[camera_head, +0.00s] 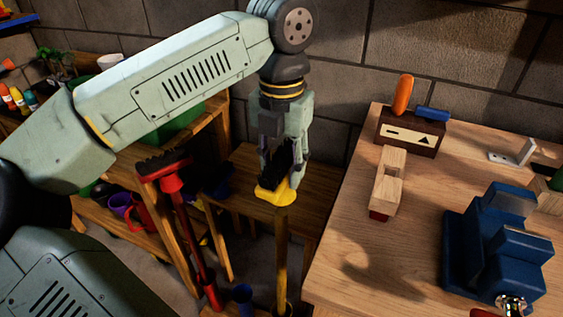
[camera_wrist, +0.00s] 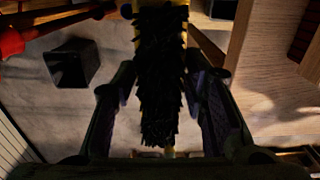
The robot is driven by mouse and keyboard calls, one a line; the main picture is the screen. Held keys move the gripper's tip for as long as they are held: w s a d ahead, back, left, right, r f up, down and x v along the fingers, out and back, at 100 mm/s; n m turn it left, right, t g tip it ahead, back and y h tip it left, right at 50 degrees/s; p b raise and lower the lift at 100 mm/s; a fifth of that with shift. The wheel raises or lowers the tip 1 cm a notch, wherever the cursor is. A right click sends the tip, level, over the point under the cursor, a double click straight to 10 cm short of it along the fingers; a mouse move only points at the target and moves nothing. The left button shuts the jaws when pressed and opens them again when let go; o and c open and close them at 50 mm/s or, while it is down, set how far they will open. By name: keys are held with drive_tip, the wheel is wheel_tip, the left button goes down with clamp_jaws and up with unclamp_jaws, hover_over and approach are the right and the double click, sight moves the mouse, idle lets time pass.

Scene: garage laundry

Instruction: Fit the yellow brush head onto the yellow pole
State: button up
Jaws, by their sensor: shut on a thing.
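My gripper (camera_head: 281,150) points down and is shut on the yellow brush head (camera_head: 275,194), with its black bristles up between the fingers. In the wrist view the black bristles (camera_wrist: 160,75) run between the two fingers (camera_wrist: 160,100), and a little yellow shows at the top edge. The yellow pole (camera_head: 282,250) stands roughly upright directly below the brush head. Its top meets the underside of the head in the head view; I cannot tell whether it is inside the socket or only lined up with it.
A red brush on a red pole (camera_head: 192,225) stands to the left. The wooden workbench (camera_head: 345,265) on the right carries a blue vise (camera_head: 495,245), a wooden block piece (camera_head: 388,180) and a shape box (camera_head: 410,133). A low wooden shelf (camera_head: 245,165) stands behind. A dark bin (camera_wrist: 72,63) is on the floor.

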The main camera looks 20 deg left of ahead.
drive_tip(key=b, duration=0.5)
hover_over(281, 211)
drive_tip(key=shift+f, duration=3.3)
drive_tip(key=shift+f+b, duration=1.5)
drive_tip(key=shift+b, duration=0.05)
drive_tip(key=o, duration=1.3)
